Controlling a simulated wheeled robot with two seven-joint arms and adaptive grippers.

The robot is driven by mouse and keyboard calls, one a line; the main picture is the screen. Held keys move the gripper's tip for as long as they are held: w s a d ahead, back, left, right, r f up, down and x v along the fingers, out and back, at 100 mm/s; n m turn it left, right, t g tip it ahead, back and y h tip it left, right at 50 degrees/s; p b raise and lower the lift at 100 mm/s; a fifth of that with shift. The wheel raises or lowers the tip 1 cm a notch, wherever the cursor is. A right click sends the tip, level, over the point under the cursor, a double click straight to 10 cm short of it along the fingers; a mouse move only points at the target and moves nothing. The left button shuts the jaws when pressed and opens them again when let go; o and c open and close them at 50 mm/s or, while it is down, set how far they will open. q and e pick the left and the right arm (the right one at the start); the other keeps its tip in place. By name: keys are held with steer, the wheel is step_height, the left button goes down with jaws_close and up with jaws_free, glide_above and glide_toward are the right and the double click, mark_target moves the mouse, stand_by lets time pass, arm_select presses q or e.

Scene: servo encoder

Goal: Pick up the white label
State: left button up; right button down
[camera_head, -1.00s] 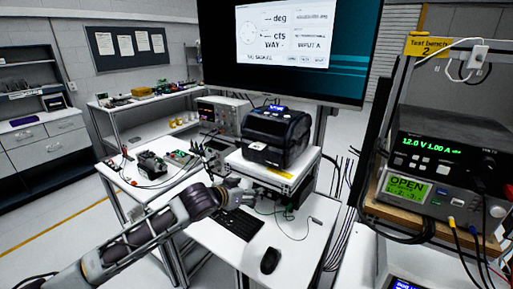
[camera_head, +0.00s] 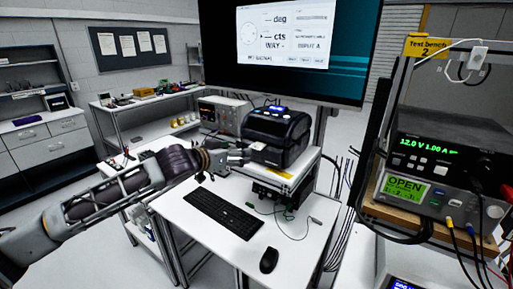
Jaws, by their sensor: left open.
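The black label printer (camera_head: 280,132) stands on a raised white shelf at the middle of the bench. A small pale patch (camera_head: 256,146) at its front may be the white label, but it is too small to be sure. My left gripper (camera_head: 238,156) reaches in from the left and is open just in front of the printer's front face, close to this patch. I cannot tell whether its fingers touch the patch. My right gripper is out of view.
A black keyboard (camera_head: 223,213) and mouse (camera_head: 269,260) lie on the white bench below the arm. A large monitor (camera_head: 285,45) hangs above the printer. A power supply (camera_head: 445,155) stands at the right. Loose cables lie near the shelf.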

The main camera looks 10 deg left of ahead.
arm_select(q)
steer(key=shift+w, duration=0.1)
steer(key=p, duration=0.2)
glide_toward(256, 146)
steer(key=shift+f+x, duration=0.2)
steer(key=shift+x, duration=2.35)
steer(key=shift+r+p+x, duration=0.25)
steer(key=shift+p+x, duration=0.5)
steer(key=shift+x, duration=0.55)
steer(key=shift+p+x, duration=0.3)
steer(key=shift+x, duration=1)
steer(key=shift+c, duration=0.5)
